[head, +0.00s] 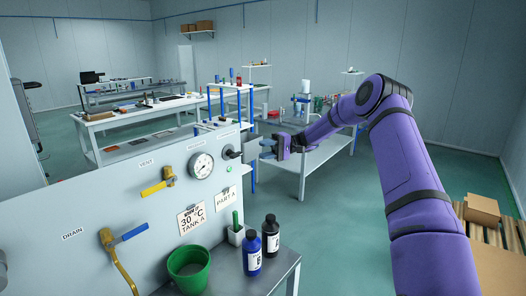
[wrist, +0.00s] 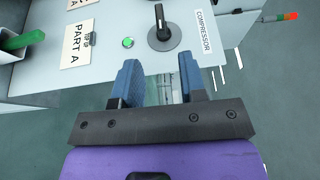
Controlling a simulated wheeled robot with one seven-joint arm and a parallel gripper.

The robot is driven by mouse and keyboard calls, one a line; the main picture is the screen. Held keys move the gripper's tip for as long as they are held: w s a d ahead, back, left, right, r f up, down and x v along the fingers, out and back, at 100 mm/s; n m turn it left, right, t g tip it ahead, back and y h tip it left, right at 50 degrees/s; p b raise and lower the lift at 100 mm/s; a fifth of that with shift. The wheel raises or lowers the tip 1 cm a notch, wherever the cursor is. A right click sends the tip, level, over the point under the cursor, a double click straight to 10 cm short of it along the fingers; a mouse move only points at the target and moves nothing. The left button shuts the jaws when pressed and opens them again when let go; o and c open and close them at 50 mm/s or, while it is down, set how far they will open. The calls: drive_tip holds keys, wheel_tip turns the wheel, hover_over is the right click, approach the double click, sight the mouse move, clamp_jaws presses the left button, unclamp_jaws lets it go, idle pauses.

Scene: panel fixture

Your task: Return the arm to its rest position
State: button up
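My gripper (head: 266,148) is at the end of my purple arm, reached out in front of the right end of the white panel (head: 85,205). In the wrist view my gripper (wrist: 158,75) shows two blue fingers set apart, with nothing between them. The black rotary knob (wrist: 162,32) by the COMPRESSOR label is just beyond the fingertips, apart from them. The knob (head: 231,153) also shows in the head view, left of my gripper. A lit green button (wrist: 128,42) is beside it.
The panel carries a gauge (head: 202,165) and yellow valves with yellow (head: 152,189) and blue (head: 134,233) handles. Below are a green bucket (head: 188,270), a blue bottle (head: 252,254) and a black bottle (head: 270,238). A cardboard box (head: 482,210) is at right. Open floor lies between.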

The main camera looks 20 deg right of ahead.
drive_tip(key=s+a+r+h, duration=0.5)
drive_tip(key=s+a+r, duration=0.15)
drive_tip(key=s, duration=0.35)
drive_tip(key=s+a+r+h, duration=0.5)
drive_tip(key=s+r+h, duration=0.15)
drive_tip(key=s, duration=0.25)
drive_tip(key=s+d+r+t+h, duration=0.1)
drive_tip(key=s+d+t+h, duration=0.1)
drive_tip(key=s, duration=1.2)
drive_tip(key=s+d+r+m+t+h, duration=0.1)
drive_tip(key=s+d+t+h, duration=0.2)
drive_tip(key=s, duration=1.2)
drive_tip(key=shift+d+r+t+h, duration=0.2)
drive_tip(key=shift+r+t+h, duration=0.2)
drive_tip(key=shift+t+h, duration=0.55)
